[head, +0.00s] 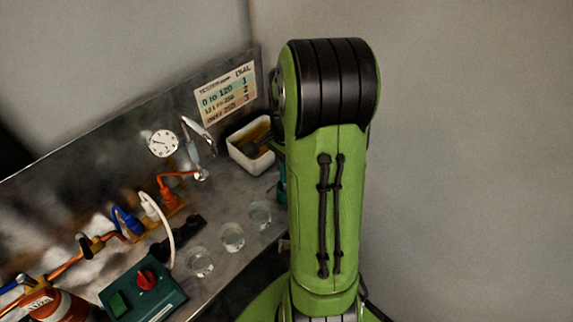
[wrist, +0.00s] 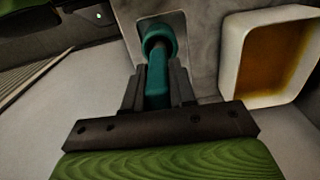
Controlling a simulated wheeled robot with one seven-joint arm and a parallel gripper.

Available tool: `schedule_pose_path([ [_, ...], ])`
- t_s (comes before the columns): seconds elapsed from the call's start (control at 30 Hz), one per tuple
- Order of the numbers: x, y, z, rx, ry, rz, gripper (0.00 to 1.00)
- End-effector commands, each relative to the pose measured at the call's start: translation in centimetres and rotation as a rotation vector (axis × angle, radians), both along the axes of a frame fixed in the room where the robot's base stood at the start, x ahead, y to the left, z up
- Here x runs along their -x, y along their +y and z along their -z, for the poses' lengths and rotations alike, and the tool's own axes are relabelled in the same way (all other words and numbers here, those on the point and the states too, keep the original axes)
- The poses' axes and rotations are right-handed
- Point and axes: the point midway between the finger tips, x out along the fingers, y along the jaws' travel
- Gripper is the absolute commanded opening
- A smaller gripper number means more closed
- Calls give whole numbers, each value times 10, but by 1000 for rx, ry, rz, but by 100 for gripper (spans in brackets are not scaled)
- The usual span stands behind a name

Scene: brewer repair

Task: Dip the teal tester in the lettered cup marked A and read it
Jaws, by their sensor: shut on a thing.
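The teal tester (wrist: 158,72) is between the two dark fingers of my gripper (wrist: 155,88) in the wrist view. The fingers are shut on its shaft, and its round head points away from my palm, in front of a paler square patch. I cannot tell whether it touches that patch. In the head view a bit of teal (head: 282,186) shows at the left edge of my arm; my fingers are hidden behind the arm. Three clear cups stand in a row on the bench: a near one (head: 199,262), a middle one (head: 232,237) and a far one (head: 259,215). I cannot read their letters.
A white tub (head: 234,150) with brown contents stands beside my arm, also close right in the wrist view (wrist: 231,60). A sign (head: 225,88) matches tester ranges to dial numbers. A green box with a red knob (head: 146,281), a gauge (head: 162,143) and coloured hoses crowd the left.

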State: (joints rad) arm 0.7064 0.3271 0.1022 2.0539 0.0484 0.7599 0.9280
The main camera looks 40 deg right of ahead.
Motion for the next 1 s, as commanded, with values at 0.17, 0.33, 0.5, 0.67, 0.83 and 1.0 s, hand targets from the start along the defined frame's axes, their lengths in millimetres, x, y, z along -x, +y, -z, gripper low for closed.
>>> schedule_pose_path([
  [0.17,0,0,4,0,0,0,0],
  [0.33,0,0,6,0,0,0,0],
  [0.5,0,0,5,0,0,0,27],
  [0.67,0,0,5,0,0,0,51],
  [0.83,0,0,5,0,0,0,55],
  [1.0,0,0,6,0,0,0,72],
])
